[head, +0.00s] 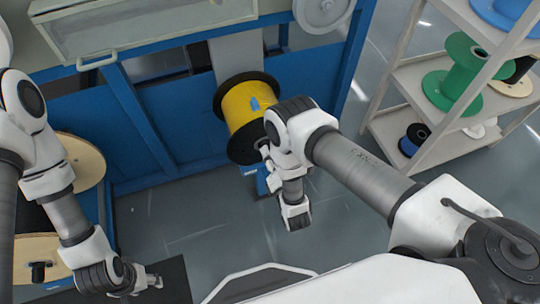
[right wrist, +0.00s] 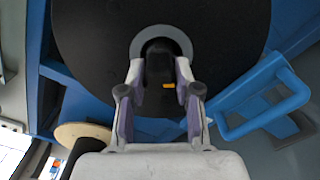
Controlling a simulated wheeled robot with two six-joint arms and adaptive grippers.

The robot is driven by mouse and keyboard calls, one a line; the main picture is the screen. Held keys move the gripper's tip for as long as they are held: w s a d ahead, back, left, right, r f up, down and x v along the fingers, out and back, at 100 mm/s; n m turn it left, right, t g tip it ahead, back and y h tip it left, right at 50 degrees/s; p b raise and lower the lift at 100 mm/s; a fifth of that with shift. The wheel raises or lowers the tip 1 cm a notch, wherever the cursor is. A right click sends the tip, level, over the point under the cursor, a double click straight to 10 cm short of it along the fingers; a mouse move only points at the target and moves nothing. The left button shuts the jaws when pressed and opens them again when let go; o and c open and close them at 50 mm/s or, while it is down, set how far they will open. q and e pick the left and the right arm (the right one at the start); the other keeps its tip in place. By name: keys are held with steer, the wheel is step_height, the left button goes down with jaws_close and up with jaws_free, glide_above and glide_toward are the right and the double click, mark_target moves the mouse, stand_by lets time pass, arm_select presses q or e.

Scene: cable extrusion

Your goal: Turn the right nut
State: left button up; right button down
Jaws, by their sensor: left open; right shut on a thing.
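A yellow cable spool (head: 243,104) with black flanges is mounted on the blue machine frame. My right gripper (head: 265,156) is at its near flange, partly hidden by my wrist in the head view. In the right wrist view the black flange (right wrist: 90,50) fills the top, with a grey ring (right wrist: 136,44) at its centre. The right gripper's fingers (right wrist: 159,82) are shut on a black nut (right wrist: 160,68) with a small orange mark, in front of the ring. My left gripper (head: 152,282) is open and empty at the lower left, away from the spool.
A shelf (head: 410,80) with a green spool (head: 462,75) and other spools stands at the right. Wooden-flanged spools (head: 85,160) are at the left beside my left arm. A blue bracket (right wrist: 265,100) lies right of the gripper. Grey floor (head: 190,225) is open below.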

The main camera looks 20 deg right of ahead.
stand_by(0.3)
steer(key=c, duration=0.8)
jaws_free()
step_height(320, 180, up, 10)
steer(key=shift+f, duration=0.1)
steer(key=shift+w, duration=0.1)
steer(key=shift+r, duration=0.2)
